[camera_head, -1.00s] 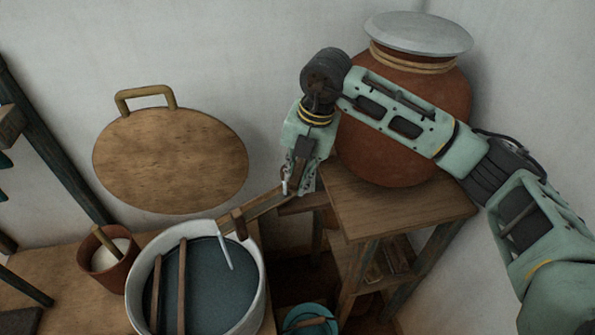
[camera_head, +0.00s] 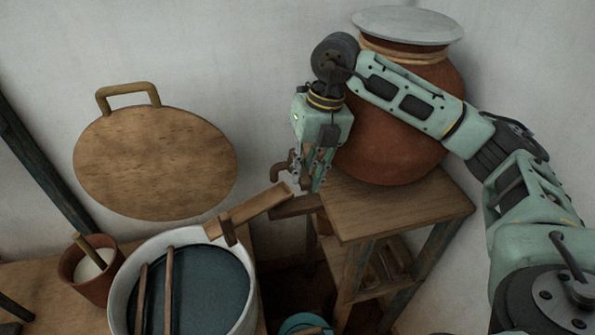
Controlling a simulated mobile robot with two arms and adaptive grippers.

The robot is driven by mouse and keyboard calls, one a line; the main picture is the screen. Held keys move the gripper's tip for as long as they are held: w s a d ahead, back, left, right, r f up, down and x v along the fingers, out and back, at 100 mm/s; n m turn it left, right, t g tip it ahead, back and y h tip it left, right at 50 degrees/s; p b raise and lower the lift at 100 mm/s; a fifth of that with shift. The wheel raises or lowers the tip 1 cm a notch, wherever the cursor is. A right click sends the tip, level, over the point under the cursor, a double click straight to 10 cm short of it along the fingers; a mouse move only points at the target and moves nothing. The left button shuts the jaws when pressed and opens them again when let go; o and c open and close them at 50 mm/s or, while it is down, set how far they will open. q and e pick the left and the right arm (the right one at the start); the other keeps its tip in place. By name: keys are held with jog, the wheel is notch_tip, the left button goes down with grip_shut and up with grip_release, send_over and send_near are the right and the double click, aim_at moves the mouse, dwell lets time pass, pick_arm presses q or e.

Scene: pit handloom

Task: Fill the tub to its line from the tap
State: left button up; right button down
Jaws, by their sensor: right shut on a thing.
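The white tub (camera_head: 120,290) stands at the lower left, holding dark blue liquid (camera_head: 212,290). I cannot make out a fill line on it. The brown tap (camera_head: 283,167) sticks out left of the clay pot (camera_head: 390,155). A wooden trough (camera_head: 250,208) slopes from below the tap to the tub's rim. My right gripper (camera_head: 311,180) points down, shut on the tap; its fingers hide most of the tap's body. No stream shows below the spout or at the trough's end. My left gripper is not in view.
Two wooden sticks (camera_head: 168,290) lie across the tub. A brown cup (camera_head: 92,285) with white contents stands left of it. A round wooden lid (camera_head: 155,165) leans on the wall. The pot sits on a wooden stand (camera_head: 400,208); a teal bucket (camera_head: 303,322) is below.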

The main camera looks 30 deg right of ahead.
jog(key=shift+r, duration=0.1)
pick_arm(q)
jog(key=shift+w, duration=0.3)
pick_arm(e)
jog(key=c, duration=1.6)
grip_release()
jog(key=shift+r, duration=0.1)
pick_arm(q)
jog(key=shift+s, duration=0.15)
pick_arm(e)
jog(key=r, duration=0.3)
jog(key=d+r, duration=0.1)
jog(key=r, duration=0.3)
jog(key=d+r, duration=0.1)
jog(key=r, duration=0.3)
jog(key=shift+s+d+r, duration=0.15)
jog(key=shift+s+r, duration=0.1)
jog(key=shift+s+f, duration=0.1)
